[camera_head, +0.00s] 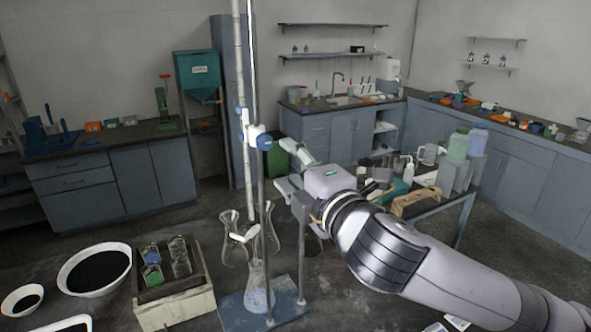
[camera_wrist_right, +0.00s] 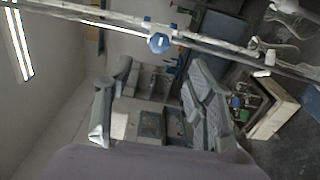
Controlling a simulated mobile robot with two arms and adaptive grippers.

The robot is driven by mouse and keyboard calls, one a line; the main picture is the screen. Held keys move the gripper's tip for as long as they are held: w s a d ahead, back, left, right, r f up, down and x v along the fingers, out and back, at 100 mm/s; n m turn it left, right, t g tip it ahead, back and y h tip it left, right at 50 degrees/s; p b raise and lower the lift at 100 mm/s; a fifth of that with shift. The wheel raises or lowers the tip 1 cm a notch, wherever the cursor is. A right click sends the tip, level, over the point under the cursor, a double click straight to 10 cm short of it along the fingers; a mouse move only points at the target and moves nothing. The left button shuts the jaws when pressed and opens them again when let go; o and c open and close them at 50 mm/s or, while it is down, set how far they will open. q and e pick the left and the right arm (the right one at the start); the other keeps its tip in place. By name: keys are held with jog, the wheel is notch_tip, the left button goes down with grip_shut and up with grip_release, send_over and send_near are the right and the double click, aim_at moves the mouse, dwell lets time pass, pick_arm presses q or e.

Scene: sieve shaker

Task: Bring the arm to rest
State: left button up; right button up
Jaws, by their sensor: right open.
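My right arm (camera_head: 385,250) reaches in from the lower right. Its gripper (camera_head: 284,166) is just right of the upright rods of a stand, and nothing shows between its fingers. In the right wrist view the two fingers of the gripper (camera_wrist_right: 158,66) are spread wide apart. My left gripper is not in view.
The stand has a blue base plate (camera_head: 239,309), a flask (camera_head: 257,292) and a blue-and-white clamp (camera_head: 258,138) near the gripper. Glass vessels (camera_head: 234,247) are close below. A wooden box (camera_head: 176,309) and a white bowl (camera_head: 70,289) are left. A side table with bottles stands behind my arm.

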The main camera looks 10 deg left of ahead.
jog(key=shift+s+d, duration=0.35)
jog(key=shift+s, duration=0.25)
